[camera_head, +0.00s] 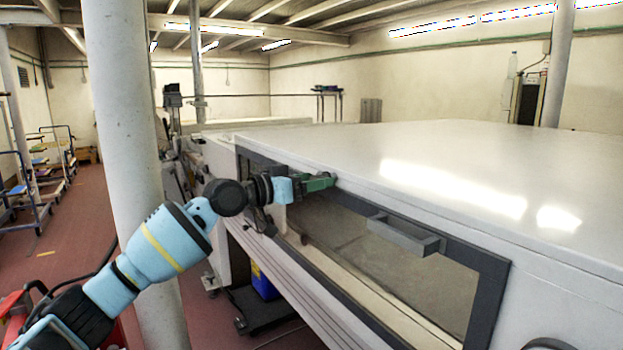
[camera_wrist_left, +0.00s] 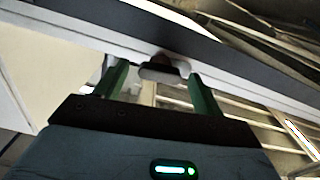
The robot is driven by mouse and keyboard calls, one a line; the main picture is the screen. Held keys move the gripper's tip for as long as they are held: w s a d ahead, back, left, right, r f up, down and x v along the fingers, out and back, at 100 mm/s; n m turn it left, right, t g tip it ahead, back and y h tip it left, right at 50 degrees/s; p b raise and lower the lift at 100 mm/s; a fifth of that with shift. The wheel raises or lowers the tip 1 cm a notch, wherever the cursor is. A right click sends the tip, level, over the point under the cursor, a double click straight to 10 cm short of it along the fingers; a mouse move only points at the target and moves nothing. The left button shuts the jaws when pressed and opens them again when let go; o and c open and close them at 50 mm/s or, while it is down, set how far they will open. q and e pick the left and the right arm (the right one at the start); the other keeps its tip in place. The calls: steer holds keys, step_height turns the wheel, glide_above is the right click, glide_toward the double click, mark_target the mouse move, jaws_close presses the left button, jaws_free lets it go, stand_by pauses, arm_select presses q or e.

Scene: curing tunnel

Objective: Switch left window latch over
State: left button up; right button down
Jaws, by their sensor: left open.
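The window (camera_head: 375,245) is a glazed panel in a dark grey frame (camera_head: 488,298) on the side of the large white tunnel housing. My left gripper (camera_head: 318,182), with green fingers, is at the frame's upper edge, toward its left end. In the left wrist view, the green fingers (camera_wrist_left: 160,88) are spread apart. A small latch-like piece (camera_wrist_left: 160,72), dark with a pale rounded end, shows between them at the frame edge; contact cannot be told. In the head view the gripper hides this spot. My right gripper is not in view.
A grey bar handle (camera_head: 405,235) projects from the window frame right of my gripper. A pale pillar (camera_head: 125,130) stands close by my left arm. A blue bin (camera_head: 264,283) sits low beside the housing. Trolleys (camera_head: 45,165) stand far left, with open red floor between.

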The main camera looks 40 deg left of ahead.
arm_select(q)
steer(key=shift+w+d, duration=0.1)
steer(key=shift+w, duration=0.2)
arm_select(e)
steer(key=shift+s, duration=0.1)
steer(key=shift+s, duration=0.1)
arm_select(q)
steer(key=c, duration=1)
steer(key=shift+f+m, duration=0.2)
steer(key=shift+m, duration=0.1)
steer(key=shift+o, duration=0.2)
steer(key=shift+r+m+b, duration=0.1)
steer(key=shift+m+b, duration=0.25)
steer(key=shift+m, duration=0.05)
steer(key=shift+c, duration=0.2)
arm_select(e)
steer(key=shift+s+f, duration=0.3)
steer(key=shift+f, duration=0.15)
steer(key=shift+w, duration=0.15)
